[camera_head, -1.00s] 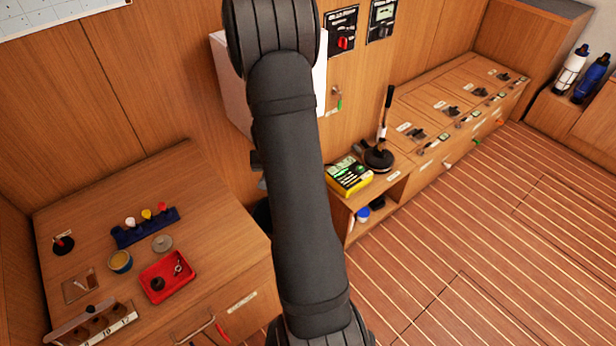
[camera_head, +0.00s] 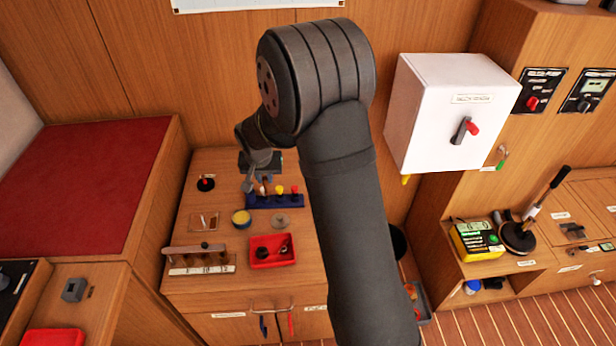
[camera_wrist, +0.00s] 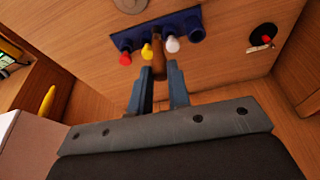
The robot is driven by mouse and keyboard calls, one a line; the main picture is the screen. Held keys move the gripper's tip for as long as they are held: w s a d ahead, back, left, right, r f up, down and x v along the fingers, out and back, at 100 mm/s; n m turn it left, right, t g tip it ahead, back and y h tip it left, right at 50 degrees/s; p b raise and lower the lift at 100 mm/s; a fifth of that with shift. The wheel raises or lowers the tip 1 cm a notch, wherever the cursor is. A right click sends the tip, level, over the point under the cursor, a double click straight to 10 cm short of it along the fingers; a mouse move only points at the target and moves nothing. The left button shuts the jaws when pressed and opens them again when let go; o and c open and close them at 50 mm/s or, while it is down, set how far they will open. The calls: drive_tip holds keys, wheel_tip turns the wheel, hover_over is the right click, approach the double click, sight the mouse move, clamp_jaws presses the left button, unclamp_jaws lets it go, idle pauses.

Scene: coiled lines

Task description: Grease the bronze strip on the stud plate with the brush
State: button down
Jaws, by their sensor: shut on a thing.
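My gripper (camera_wrist: 160,88) is shut on a slim brown piece (camera_wrist: 159,62), which I take to be the brush; its far end overlaps the blue rack in the wrist view. In the head view my gripper (camera_head: 257,182) is small and partly covered by my wrist, just above the left part of the rack. I cannot tell whether the brush touches the rack. A small flat plate with a brownish strip (camera_head: 204,221), which looks like the stud plate, lies on the wooden bench left of the rack. A yellow-rimmed tin (camera_head: 241,218) stands between them.
The blue rack (camera_head: 284,202) holds white, yellow (camera_head: 280,190) and red-topped pieces. A grey disc (camera_head: 280,221), a red tray (camera_head: 273,250), a socket holder (camera_head: 203,269) and a black-and-red knob (camera_head: 206,183) share the bench (camera_head: 205,162). A white cabinet (camera_head: 440,105) hangs to the right.

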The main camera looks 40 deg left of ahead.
drive_tip(key=s+a+r+n, duration=0.1)
drive_tip(key=s+a, duration=0.4)
drive_tip(key=s, duration=0.3)
drive_tip(key=shift+d+f, duration=0.15)
drive_tip(key=shift+f, duration=2.55)
drive_tip(key=shift+f, duration=0.6)
wheel_tip(320, 180, up, 7)
idle(0.5)
